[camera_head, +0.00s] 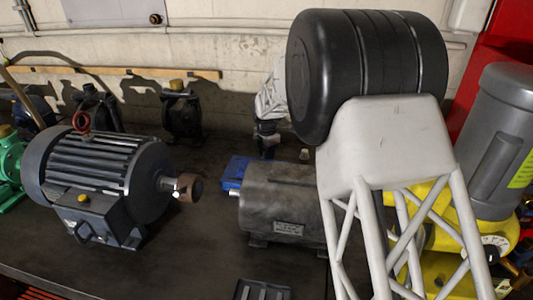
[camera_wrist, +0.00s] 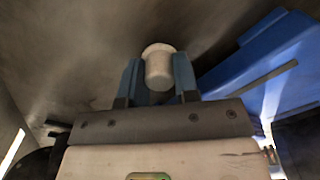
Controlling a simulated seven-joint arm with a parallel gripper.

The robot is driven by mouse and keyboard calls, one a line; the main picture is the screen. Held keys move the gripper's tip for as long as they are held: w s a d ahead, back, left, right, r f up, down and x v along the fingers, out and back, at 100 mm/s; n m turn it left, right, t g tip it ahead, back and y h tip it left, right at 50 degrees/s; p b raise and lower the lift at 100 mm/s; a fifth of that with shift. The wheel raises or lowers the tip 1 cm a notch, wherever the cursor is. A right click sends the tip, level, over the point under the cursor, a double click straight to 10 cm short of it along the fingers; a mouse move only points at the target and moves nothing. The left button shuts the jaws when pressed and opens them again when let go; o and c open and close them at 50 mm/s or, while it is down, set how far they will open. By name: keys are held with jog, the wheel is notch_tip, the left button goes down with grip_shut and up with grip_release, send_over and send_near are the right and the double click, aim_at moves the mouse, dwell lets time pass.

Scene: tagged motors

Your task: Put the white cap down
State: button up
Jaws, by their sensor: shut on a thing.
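The white cap (camera_wrist: 158,70) shows in the wrist view as a small pale cylinder with a wider rounded rim at its far end. My gripper (camera_wrist: 158,78) has two blue fingers, one on each side of the cap, and is shut on it. The dark, stained surface (camera_wrist: 85,50) lies beyond the cap. I cannot tell whether the cap touches it. In the head view I cannot clearly make out my gripper or the held cap. A small pale piece (camera_head: 304,154) shows there behind the grey motor, too small to identify.
A blue part (camera_wrist: 255,55) lies close to the right of the fingers. In the head view, a dark finned motor (camera_head: 105,175) stands left and a grey motor (camera_head: 280,205) in the middle. Dark pumps (camera_head: 181,112) line the wall. Bare tabletop (camera_head: 190,250) shows between and before the motors.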

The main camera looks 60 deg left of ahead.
jog(key=shift+f, duration=0.1)
jog(key=o, duration=0.9)
notch_tip(320, 180, up, 12)
jog(key=shift+r, duration=0.1)
dwell(0.5)
dwell(0.8)
